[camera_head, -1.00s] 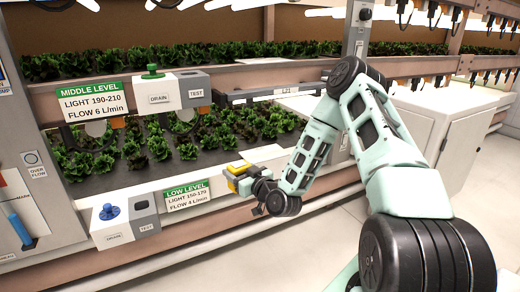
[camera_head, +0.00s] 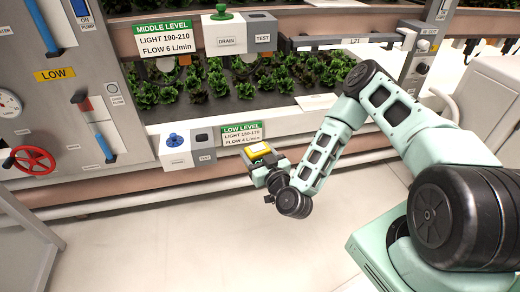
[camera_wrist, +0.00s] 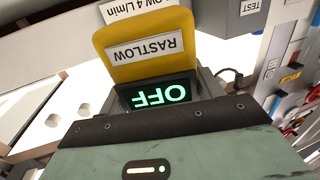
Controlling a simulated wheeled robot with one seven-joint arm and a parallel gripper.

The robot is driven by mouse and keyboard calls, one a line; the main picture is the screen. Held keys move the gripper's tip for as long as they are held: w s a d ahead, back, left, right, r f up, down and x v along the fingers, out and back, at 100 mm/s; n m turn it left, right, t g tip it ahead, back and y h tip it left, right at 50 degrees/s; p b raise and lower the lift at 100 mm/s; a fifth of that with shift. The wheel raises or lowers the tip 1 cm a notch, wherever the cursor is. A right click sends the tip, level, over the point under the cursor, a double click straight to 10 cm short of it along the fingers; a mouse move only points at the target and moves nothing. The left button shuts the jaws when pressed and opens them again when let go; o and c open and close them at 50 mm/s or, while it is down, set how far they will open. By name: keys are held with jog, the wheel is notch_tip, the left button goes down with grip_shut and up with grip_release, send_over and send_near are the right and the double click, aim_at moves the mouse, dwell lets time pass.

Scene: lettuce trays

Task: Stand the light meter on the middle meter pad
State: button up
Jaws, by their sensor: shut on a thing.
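The light meter (camera_head: 258,150) is a small yellow-topped device, held out in front of the low shelf by my gripper (camera_head: 266,163). In the wrist view the meter (camera_wrist: 150,45) shows a yellow face with a "RASTLOW" label and a dark display reading OFF in green, both upside down. My gripper is shut on it; the fingertips are mostly hidden. The green MIDDLE LEVEL sign (camera_head: 163,38) hangs above and left of the meter. The LOW LEVEL sign (camera_head: 242,133) is just behind it. I cannot tell which surface is the middle meter pad.
A grey DRAIN and TEST box (camera_head: 240,38) sits by the middle sign, another with a blue knob (camera_head: 174,148) by the low one. Lettuce trays (camera_head: 240,104) fill the shelves. A control panel with a red valve wheel (camera_head: 30,160) stands left. The floor (camera_head: 220,235) in front is clear.

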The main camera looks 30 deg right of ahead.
notch_tip(320, 180, up, 25)
jog(key=p, duration=2.4)
jog(key=shift+s+a, duration=0.2)
